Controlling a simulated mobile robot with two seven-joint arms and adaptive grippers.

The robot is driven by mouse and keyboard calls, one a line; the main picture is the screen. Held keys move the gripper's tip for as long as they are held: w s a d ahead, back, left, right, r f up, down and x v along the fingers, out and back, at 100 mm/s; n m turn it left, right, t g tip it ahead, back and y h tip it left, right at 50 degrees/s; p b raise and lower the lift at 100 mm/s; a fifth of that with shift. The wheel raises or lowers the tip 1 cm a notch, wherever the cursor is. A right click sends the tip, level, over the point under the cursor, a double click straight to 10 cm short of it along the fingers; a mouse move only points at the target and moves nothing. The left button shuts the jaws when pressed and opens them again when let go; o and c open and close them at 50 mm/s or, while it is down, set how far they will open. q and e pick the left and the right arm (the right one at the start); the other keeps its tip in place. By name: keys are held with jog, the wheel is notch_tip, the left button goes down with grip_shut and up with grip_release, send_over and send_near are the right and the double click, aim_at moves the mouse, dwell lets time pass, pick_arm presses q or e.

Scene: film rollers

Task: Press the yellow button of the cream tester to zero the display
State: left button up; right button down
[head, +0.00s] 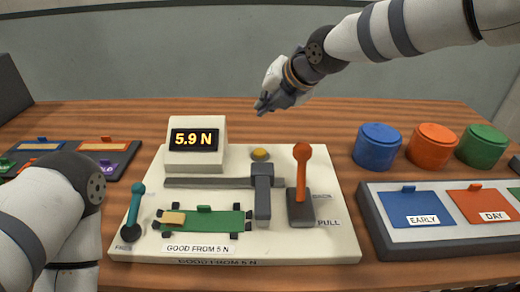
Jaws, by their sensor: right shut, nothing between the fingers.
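The cream tester (330,235) stands on the wooden table in the middle of the head view. Its display (195,139) reads 5.9 N. The yellow button (260,154) is a small round knob on the tester's back part, right of the display. My right gripper (262,106) is shut and empty, in the air above and behind the yellow button, apart from it. My left arm (45,215) comes in at the lower left, and its gripper is not visible.
The tester carries an orange-topped lever (302,165), a teal lever (136,200), a grey post (262,195) and a green piece (205,222). Blue (377,148), orange (432,147) and green (481,147) round containers stand at right, behind a labelled tray (380,237). Another tray (125,172) lies at left.

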aim_at(263, 151)
pick_arm(q)
jog(key=shift+s+f+g+b, duration=0.3)
jog(key=shift+s+f+b, duration=0.4)
jog(key=shift+f, duration=0.15)
pick_arm(e)
notch_tip(263, 151, down, 9)
jog(key=shift+w+r, duration=0.1)
dwell(0.8)
pick_arm(q)
jog(key=shift+s+f, duration=0.1)
pick_arm(e)
jog(key=shift+f, duration=0.45)
pick_arm(q)
jog(key=shift+s+f, duration=0.1)
pick_arm(e)
jog(key=shift+f, duration=0.55)
jog(key=shift+r, duration=0.1)
dwell(0.5)
pick_arm(q)
jog(key=shift+w+r, duration=0.25)
pick_arm(e)
jog(key=shift+r, duration=0.85)
jog(key=shift+r+p, duration=0.5)
jog(key=shift+r, duration=2.05)
pick_arm(q)
jog(key=shift+w+r, duration=0.45)
jog(key=shift+r, duration=0.05)
